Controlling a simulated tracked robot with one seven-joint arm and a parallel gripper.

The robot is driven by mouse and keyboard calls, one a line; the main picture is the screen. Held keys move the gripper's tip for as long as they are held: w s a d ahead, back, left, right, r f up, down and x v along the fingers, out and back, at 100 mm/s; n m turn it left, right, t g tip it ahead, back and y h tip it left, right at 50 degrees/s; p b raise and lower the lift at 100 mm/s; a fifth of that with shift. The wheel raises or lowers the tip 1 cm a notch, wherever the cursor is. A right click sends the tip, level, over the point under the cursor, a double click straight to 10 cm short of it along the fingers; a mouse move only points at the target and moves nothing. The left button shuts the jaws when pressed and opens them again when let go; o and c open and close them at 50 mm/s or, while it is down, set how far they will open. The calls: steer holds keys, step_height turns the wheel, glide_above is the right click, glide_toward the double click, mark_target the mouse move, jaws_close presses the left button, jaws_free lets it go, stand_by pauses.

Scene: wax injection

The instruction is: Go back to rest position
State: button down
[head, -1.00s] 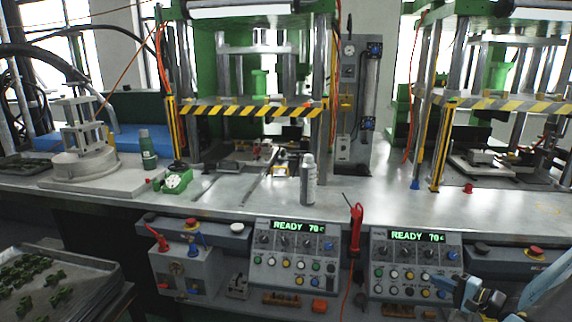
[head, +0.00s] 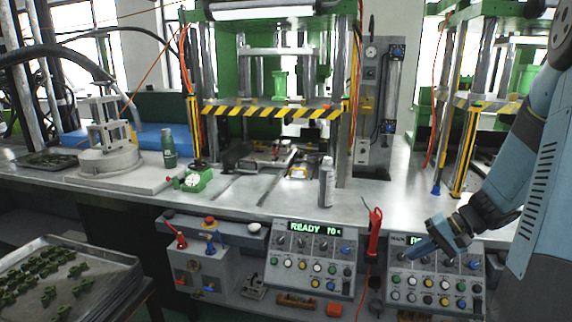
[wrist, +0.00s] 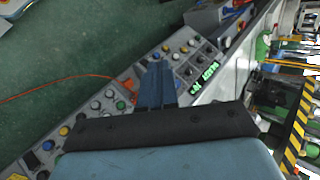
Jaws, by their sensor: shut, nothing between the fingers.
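My gripper (head: 412,254) is at the right of the head view, at the end of my blue-grey arm. It is in front of the right control panel (head: 438,290) and hides part of its display. In the wrist view my gripper (wrist: 156,68) has its fingers together and nothing shows between them. The fingers overlap a control panel (wrist: 188,52) with a green lit display. I cannot tell whether they touch the panel.
The left control panel (head: 312,268) reads READY. A grey spray bottle (head: 327,183) and a green bottle (head: 168,146) stand on the metal bench (head: 240,196). A red-handled tool (head: 374,232) hangs between the panels. A tray of green parts (head: 118,262) is at lower left.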

steer(key=s+a+r+n+t+h, duration=0.1)
steer(key=s+a+r+h, duration=0.3)
steer(key=s+r, duration=0.4)
steer(key=s+a+r+n+t+h, duration=0.2)
steer(key=s+a+r, duration=0.4)
steer(key=r, duration=0.5)
steer(key=s+n+h, duration=0.1)
steer(key=s+h, duration=0.1)
steer(key=shift+s+r+n+h, duration=0.3)
steer(key=shift+r, duration=0.1)
